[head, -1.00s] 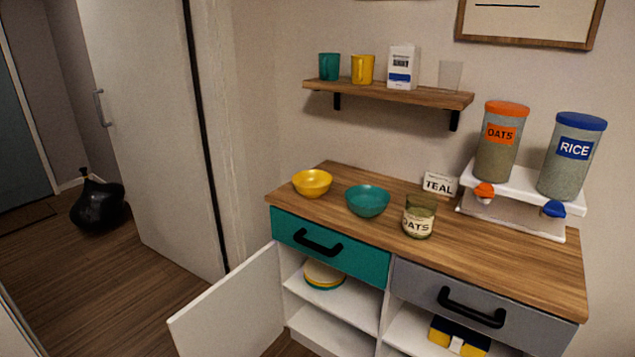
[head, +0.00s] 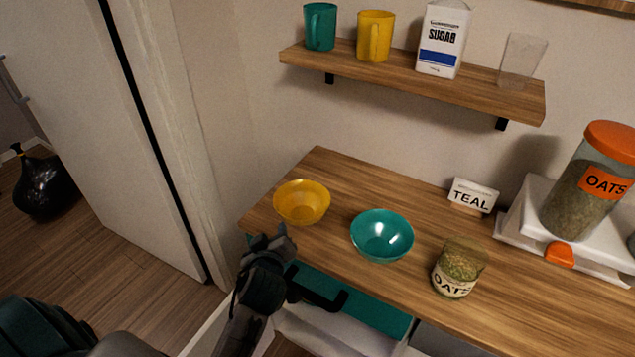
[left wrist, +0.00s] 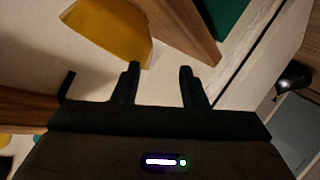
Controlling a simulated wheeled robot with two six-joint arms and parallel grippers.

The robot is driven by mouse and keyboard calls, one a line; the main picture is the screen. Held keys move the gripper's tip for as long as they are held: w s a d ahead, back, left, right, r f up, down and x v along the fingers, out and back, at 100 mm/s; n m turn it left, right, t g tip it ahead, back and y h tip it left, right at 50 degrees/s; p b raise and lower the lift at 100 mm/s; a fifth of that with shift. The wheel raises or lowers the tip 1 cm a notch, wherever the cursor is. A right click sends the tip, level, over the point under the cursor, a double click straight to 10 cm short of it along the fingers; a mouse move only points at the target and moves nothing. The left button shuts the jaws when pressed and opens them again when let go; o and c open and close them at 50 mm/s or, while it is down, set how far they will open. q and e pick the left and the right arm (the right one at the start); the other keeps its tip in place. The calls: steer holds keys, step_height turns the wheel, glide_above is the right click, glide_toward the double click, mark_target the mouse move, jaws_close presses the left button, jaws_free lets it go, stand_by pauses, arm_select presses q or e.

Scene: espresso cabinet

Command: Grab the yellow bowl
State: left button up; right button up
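The yellow bowl (head: 301,203) stands upright near the left end of the wooden counter, left of the teal bowl (head: 382,235). My left gripper (head: 268,240) is just in front of the yellow bowl, at the counter's left front edge. In the left wrist view my left gripper (left wrist: 158,82) has its two fingers spread with nothing between them. The yellow bowl (left wrist: 108,32) shows there beyond the fingers, toward the upper left, and part of it is cut off. My right gripper is not in view.
A jar of oats (head: 459,268) stands right of the teal bowl. A TEAL sign (head: 472,196) and a dispenser (head: 588,190) are at the back right. A shelf (head: 400,82) with cups and a sugar carton hangs above. The teal drawer (head: 362,305) is below the counter.

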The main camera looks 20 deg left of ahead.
mark_target(276, 205)
arm_select(q)
steer(key=shift+t, duration=0.3)
steer(key=w, duration=0.1)
steer(key=w+a+r+p, duration=0.1)
steer(key=w, duration=0.1)
steer(key=w+a, duration=0.1)
steer(key=shift+w+a+r, duration=0.15)
steer(key=shift+w, duration=0.2)
steer(key=shift+w+a+f+p, duration=0.2)
steer(key=shift+w+a+p, duration=0.1)
steer(key=shift+w+p, duration=0.3)
steer(key=p+x, duration=0.1)
steer(key=x, duration=0.2)
steer(key=shift+w+a+f+p, duration=0.1)
steer(key=shift+w+f+p, duration=0.1)
steer(key=shift+w+p, duration=0.2)
steer(key=shift+w+f, duration=0.1)
steer(key=shift+f, duration=0.1)
steer(key=shift+r, duration=0.1)
steer(key=shift+c, duration=1.1)
jaws_close()
